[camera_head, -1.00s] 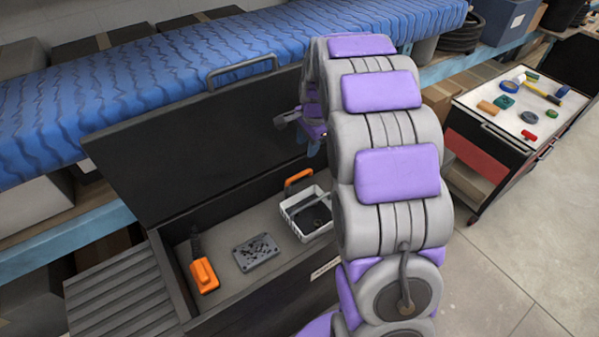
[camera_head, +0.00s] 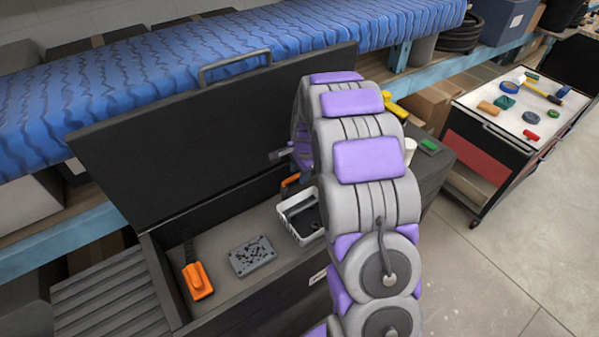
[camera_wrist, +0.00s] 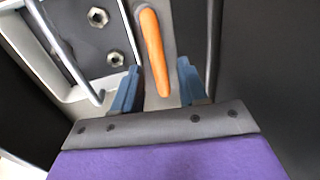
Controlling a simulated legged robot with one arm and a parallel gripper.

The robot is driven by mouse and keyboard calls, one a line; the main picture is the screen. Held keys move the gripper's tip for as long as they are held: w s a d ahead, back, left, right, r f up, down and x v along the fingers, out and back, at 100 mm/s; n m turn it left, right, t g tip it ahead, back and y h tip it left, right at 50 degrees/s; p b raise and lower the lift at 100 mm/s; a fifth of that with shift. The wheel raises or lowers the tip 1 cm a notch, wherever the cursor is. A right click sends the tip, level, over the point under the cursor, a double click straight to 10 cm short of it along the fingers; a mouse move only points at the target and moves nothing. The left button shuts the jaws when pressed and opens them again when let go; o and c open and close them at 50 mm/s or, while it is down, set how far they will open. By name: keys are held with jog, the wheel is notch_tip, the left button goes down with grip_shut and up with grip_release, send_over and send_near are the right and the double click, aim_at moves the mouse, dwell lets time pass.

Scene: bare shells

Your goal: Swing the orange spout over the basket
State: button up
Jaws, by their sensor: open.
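The orange spout (camera_head: 290,181) rises behind the white basket (camera_head: 285,213) inside the open black chest. In the wrist view, the spout (camera_wrist: 152,50) is a rounded orange bar. The basket (camera_wrist: 78,94) is left of it, with a wire handle and metal nuts inside. My gripper (camera_wrist: 158,85) is open, its two blue fingers on either side of the spout's near end in the picture. I cannot tell whether they touch it. In the head view my arm hides part of the basket, and my fingers are not clear.
The chest's raised lid (camera_head: 215,135) stands behind. An orange tool (camera_head: 197,281) and a grey perforated block (camera_head: 252,257) lie left of the basket in the chest. A trolley (camera_head: 520,120) with small items stands right; floor in front of it is clear.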

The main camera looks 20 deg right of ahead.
jog(key=shift+a, duration=0.2)
jog(key=shift+c, duration=1.2)
grip_shut()
jog(key=shift+r, duration=0.1)
